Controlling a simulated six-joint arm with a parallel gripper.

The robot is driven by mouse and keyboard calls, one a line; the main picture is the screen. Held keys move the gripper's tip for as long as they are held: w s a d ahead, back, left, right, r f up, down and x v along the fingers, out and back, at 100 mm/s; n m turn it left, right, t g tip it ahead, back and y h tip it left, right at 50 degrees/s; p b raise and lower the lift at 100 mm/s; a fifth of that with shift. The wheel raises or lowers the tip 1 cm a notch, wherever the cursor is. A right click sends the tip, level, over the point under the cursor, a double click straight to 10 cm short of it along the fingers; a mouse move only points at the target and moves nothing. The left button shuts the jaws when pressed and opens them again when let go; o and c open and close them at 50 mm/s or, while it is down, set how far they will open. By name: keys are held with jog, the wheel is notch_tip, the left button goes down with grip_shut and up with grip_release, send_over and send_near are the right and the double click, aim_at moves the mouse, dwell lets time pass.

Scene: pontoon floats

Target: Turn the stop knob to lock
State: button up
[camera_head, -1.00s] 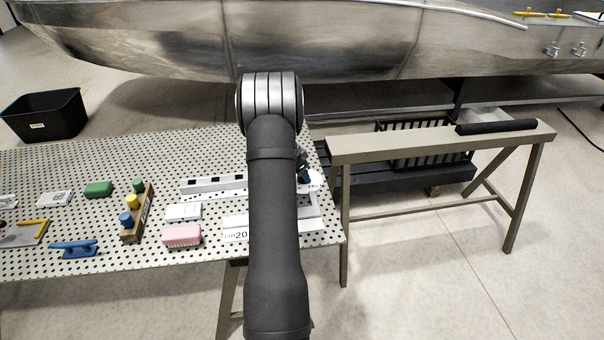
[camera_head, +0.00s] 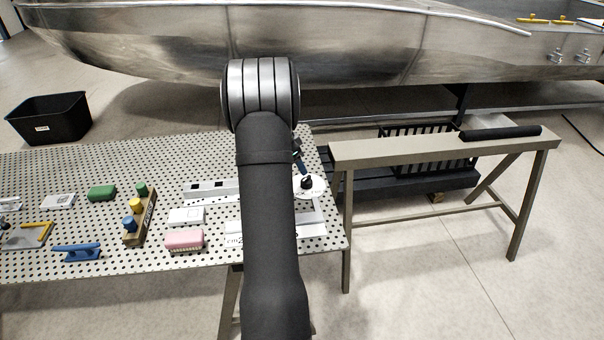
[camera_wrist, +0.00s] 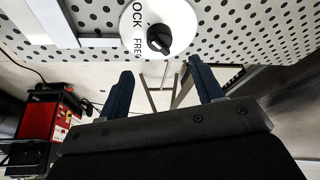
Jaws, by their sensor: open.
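The stop knob (camera_wrist: 159,39) is a small black knob with a pale pointer line on a round white dial plate (camera_wrist: 185,18). The dial carries the letters "OCK" and "FRE", partly cut off in the wrist view. In the head view the knob (camera_head: 307,183) sits on its white dial (camera_head: 318,189) near the right end of the perforated table. My gripper (camera_wrist: 163,82) is open and empty, its two dark blue fingers apart and short of the knob in the wrist view. In the head view my arm hides most of the gripper.
The perforated table (camera_head: 110,262) also holds a blue cleat (camera_head: 77,251), a pink block (camera_head: 184,240), a wooden block with coloured knobs (camera_head: 139,222) and a green block (camera_head: 102,192). A metal trestle (camera_head: 400,150) stands just right of the table. The boat hull is behind.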

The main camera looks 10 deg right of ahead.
aim_at(307, 179)
jog(key=v, duration=0.8)
jog(key=shift+f, duration=0.1)
jog(key=x, duration=1.7)
jog(key=shift+d, duration=0.1)
jog(key=shift+f, duration=0.15)
jog(key=n+t, duration=0.1)
jog(key=n, duration=0.2)
jog(key=shift+d, duration=0.1)
jog(key=shift+s+d+n+t+y, duration=0.1)
jog(key=shift+n+t+y, duration=0.35)
jog(key=shift+n, duration=0.85)
jog(key=shift+s+n+t+y, duration=0.1)
jog(key=shift+n+t+y, duration=0.3)
jog(key=shift+n, duration=0.9)
jog(key=shift+d+n+y, duration=0.1)
jog(key=shift+n+y, duration=0.75)
jog(key=shift+n, duration=1.05)
jog(key=shift+n+y, duration=0.7)
jog(key=shift+n, duration=1.2)
